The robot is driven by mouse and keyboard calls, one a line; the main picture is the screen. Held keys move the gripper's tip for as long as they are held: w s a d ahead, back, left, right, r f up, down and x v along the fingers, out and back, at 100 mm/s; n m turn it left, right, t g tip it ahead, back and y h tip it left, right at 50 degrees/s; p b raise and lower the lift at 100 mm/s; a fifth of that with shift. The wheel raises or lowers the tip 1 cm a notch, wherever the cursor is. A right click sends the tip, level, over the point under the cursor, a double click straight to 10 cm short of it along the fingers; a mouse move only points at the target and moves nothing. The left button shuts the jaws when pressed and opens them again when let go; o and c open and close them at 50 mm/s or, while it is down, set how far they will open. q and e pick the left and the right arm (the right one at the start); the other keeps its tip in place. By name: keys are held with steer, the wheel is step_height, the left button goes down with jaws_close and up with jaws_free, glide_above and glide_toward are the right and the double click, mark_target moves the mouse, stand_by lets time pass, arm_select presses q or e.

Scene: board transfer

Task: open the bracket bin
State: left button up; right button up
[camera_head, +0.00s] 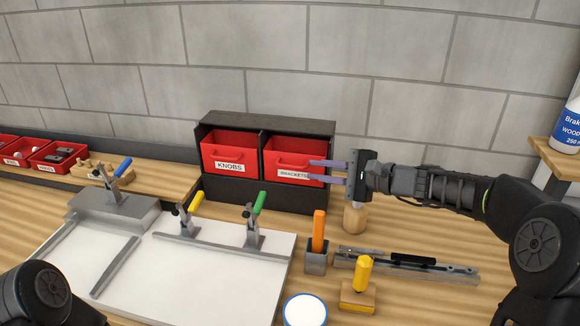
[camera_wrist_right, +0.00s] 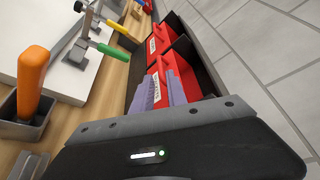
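The bracket bin (camera_head: 282,157) is a red bin labelled BRACKETS, in the right half of a black two-bay cabinet (camera_head: 265,195) against the wall. It sits in its bay, about level with the knobs bin beside it. Its red handle bar runs across the front above the label. My right gripper (camera_head: 311,170) comes in from the right, its two purple fingers apart in front of the bin's right side. In the right wrist view, the fingers (camera_wrist_right: 160,93) overlap the bin's front (camera_wrist_right: 181,72); I cannot tell whether they touch it. My left gripper is out of view.
The red knobs bin (camera_head: 230,150) is on the left. A white board (camera_head: 190,270) with toggle clamps lies in front. An orange-handled tool (camera_head: 319,230), a wooden-based yellow-handled tool (camera_head: 363,275) and a metal rail (camera_head: 430,268) occupy the bench below my right arm.

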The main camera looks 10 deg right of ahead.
mark_target(296, 167)
steer(key=shift+p+x, duration=0.95)
steer(key=shift+x, duration=2.9)
steer(key=shift+c, duration=0.2)
jaws_close()
